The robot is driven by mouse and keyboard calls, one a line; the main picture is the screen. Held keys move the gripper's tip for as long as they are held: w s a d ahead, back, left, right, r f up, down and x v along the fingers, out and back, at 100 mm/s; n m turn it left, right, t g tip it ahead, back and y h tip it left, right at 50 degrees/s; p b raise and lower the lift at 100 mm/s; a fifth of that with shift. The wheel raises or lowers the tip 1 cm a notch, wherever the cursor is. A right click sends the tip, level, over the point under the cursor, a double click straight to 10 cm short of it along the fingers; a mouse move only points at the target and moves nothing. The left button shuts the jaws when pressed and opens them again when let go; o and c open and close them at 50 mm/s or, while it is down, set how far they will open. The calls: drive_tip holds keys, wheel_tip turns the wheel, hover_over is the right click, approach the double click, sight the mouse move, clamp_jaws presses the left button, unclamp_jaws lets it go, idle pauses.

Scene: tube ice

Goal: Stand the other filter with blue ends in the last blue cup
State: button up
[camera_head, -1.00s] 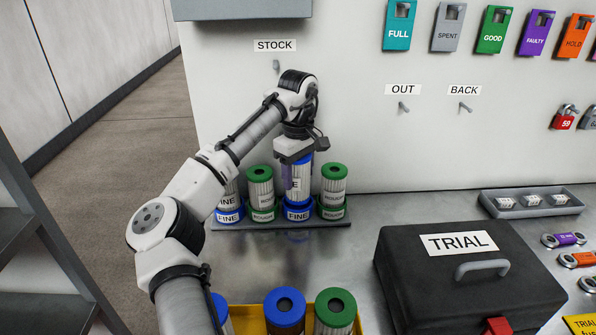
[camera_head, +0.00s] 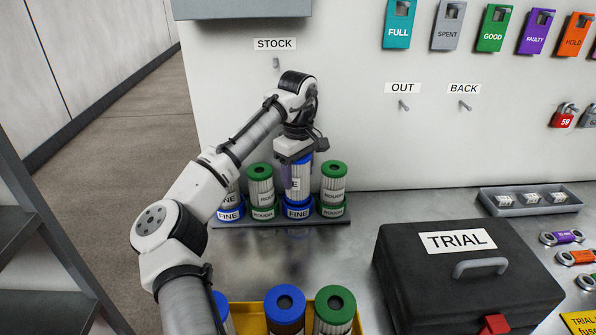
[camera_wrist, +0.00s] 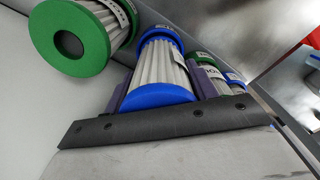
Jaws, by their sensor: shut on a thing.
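My gripper (camera_head: 293,178) is shut on a pleated white filter with blue ends (camera_head: 306,178). The filter stands upright over the blue FINE cup (camera_head: 298,210), third from the left in the rack, with its lower end at the cup. I cannot tell whether it rests on the cup's bottom. In the wrist view the filter (camera_wrist: 161,68) is between the purple fingers (camera_wrist: 160,85), its blue end nearest the camera. The left blue FINE cup (camera_head: 230,215) holds another filter (camera_head: 232,199), partly hidden by my arm.
Green-ended filters stand in green ROUGH cups on both sides, one (camera_head: 261,186) left and one (camera_head: 334,184) right, close to my gripper. A yellow crate (camera_head: 257,322) with several filters is in front. A black TRIAL case (camera_head: 420,275) stands right. Bare metal bench lies between.

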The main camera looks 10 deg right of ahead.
sight(298, 183)
drive_tip(key=shift+f, duration=1.75)
drive_tip(key=o, duration=1.1)
drive_tip(key=shift+b, duration=0.3)
